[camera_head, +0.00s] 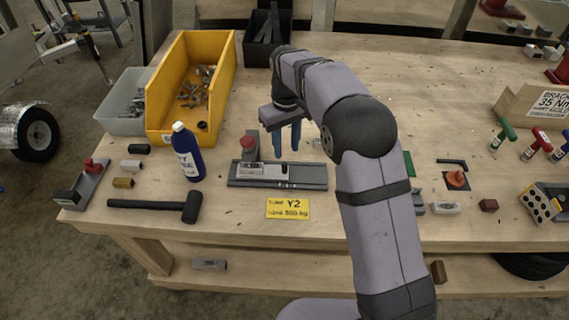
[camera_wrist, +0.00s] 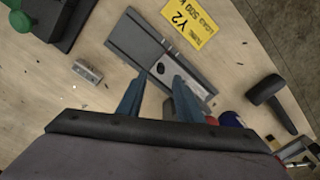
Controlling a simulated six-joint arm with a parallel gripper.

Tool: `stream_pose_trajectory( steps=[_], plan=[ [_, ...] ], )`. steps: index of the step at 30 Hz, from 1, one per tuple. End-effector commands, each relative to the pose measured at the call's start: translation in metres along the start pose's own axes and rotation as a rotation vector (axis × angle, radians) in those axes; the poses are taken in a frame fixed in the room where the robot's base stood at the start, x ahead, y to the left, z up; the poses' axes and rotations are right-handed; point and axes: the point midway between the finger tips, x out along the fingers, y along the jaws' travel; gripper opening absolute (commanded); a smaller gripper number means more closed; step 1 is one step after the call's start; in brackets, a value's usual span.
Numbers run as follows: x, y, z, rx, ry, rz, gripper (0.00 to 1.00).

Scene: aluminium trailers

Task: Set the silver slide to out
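The silver slide (camera_head: 264,170) is a pale metal block in a dark grey rail (camera_head: 310,176) lying on the workbench. It sits toward the rail's left end in the head view, and the right part of the rail is bare. In the wrist view the slide (camera_wrist: 172,75) has a dark round spot and is partly hidden by my fingers. My gripper (camera_head: 286,143) points down above the rail, with its blue fingers apart. In the wrist view its fingertips (camera_wrist: 163,78) show a gap with the slide behind it. Contact with the slide cannot be told.
A red knob (camera_head: 248,144) stands just behind the rail's left part. A yellow Y2 card (camera_head: 288,208) lies in front. A yellow bin (camera_head: 220,65) stands behind left.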

Motion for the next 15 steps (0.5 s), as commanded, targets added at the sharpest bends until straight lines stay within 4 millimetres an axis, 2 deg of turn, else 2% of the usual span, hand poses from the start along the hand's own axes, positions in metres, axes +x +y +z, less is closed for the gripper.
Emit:
stream_pose_trajectory(
  steps=[8, 15],
  plan=[
    [0.003, -0.003, -0.005, -0.013, 0.0, 0.0, 0.33],
    [0.022, -0.003, -0.004, -0.012, -0.002, -0.001, 0.33]
  ],
)
